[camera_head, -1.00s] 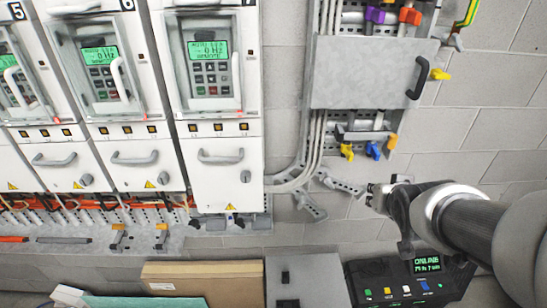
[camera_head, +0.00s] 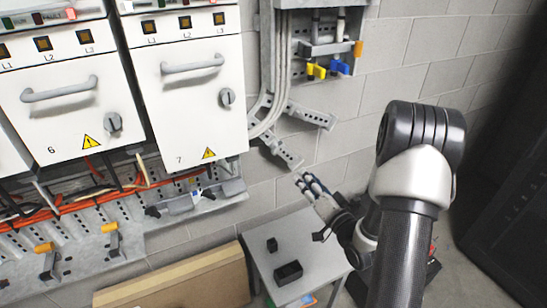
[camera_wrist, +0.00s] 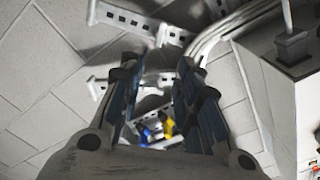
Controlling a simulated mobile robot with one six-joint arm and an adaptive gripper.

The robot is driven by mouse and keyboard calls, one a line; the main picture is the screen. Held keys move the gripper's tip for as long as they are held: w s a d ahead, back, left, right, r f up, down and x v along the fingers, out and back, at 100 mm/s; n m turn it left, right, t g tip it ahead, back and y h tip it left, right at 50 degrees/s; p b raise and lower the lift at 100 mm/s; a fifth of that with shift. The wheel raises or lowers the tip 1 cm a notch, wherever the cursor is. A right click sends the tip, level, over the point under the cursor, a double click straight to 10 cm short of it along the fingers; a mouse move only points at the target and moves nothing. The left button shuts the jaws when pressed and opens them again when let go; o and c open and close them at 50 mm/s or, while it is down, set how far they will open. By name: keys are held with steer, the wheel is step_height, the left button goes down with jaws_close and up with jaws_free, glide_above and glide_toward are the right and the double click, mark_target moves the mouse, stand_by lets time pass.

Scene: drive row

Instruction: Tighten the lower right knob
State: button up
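Several coloured wing knobs sit on a bracket on the wall in the head view: a yellow knob (camera_head: 316,71), a blue knob (camera_head: 339,66) to its right, and an orange knob (camera_head: 358,48) at the bracket's right end. The wrist view shows the yellow knob (camera_wrist: 167,127) and blue knob (camera_wrist: 147,135) small and blurred between the fingers, some distance away. My gripper (camera_head: 308,183) is below the bracket, near the wall, touching none of the knobs. In the wrist view my gripper (camera_wrist: 158,72) has its fingers apart with nothing between the tips.
White cabinets with grey rotary knobs (camera_head: 227,97) stand left of my gripper. Slotted struts (camera_head: 280,150) and grey cables (camera_head: 270,118) lie close to it. A grey table (camera_head: 262,262) with a small black bin (camera_head: 288,273) stands below. Bare block wall is at the right.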

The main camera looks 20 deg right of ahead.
mark_target(280, 149)
steer(key=w+b, duration=0.1)
steer(key=w, duration=0.4)
steer(key=w+b, duration=0.1)
steer(key=w, duration=1.1)
steer(key=shift+a+b, duration=0.25)
steer(key=shift+b, duration=0.15)
steer(key=shift+c, duration=0.5)
jaws_close()
